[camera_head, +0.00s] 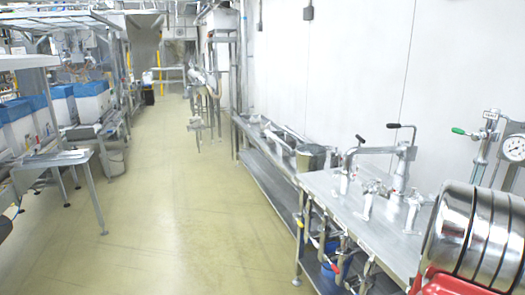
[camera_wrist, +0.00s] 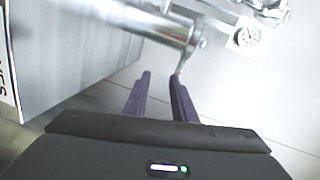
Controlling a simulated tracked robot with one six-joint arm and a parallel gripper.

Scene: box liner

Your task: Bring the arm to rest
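My gripper (camera_wrist: 162,76) shows in the wrist view with two dark purple fingers. The fingertips stand apart and nothing is held between them. A steel pipe-like part (camera_wrist: 150,18) of some equipment lies beyond the fingers, its end near the right fingertip in the picture. I cannot tell the distance between them. In the head view my gripper is not seen.
A steel bench (camera_head: 395,240) with valves and pipes runs along the right wall. Shiny steel cylinders (camera_head: 480,235) and a pressure gauge (camera_head: 514,148) are at the far right. Blue-topped white bins (camera_head: 92,100) stand at left. The yellowish floor aisle (camera_head: 175,215) is clear.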

